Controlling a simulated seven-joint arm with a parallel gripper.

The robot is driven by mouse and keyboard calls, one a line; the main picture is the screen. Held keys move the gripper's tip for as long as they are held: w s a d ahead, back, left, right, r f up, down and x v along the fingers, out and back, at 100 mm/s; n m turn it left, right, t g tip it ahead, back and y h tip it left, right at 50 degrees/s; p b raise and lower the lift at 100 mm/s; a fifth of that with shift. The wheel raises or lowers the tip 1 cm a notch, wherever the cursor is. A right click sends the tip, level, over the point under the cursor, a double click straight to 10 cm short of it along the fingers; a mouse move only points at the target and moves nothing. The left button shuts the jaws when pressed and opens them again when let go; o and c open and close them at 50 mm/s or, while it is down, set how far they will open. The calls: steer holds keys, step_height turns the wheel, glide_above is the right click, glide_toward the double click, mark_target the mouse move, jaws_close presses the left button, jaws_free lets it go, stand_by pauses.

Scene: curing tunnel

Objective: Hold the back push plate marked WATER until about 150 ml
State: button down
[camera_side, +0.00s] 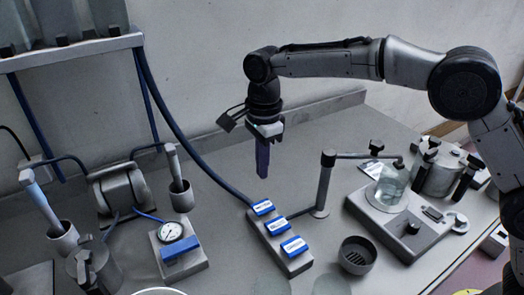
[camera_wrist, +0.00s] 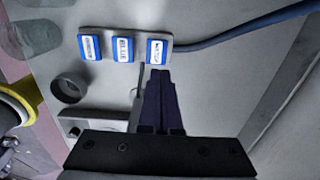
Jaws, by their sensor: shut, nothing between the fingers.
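The back push plate (camera_side: 263,207) is blue with a white label and sits at the far end of a grey bar, beside the hose. It also shows in the wrist view (camera_wrist: 157,49), nearest the hose; its lettering is too small to read surely. My gripper (camera_side: 262,174) is shut and empty, pointing down above and slightly behind this plate, apart from it. In the wrist view its fingertips (camera_wrist: 160,74) appear just below the plate. A clear beaker (camera_side: 391,187) stands on a grey base under the spout arm (camera_side: 365,156); its liquid level cannot be read.
Middle (camera_side: 278,224) and front (camera_side: 294,246) push plates share the bar. A spout post (camera_side: 323,185) stands right of it. A dark round cup (camera_side: 356,255) is in front. A gauge unit (camera_side: 173,233) stands left. A dark blue hose (camera_side: 182,135) runs to the bar's back.

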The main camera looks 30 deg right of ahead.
mark_target(262, 206)
steer(key=shift+r, duration=1.9)
stand_by(0.5)
steer(key=shift+s+a+r, duration=0.1)
steer(key=shift+s+r, duration=0.1)
steer(key=shift+r, duration=0.4)
step_height(262, 206, down, 14)
stand_by(0.5)
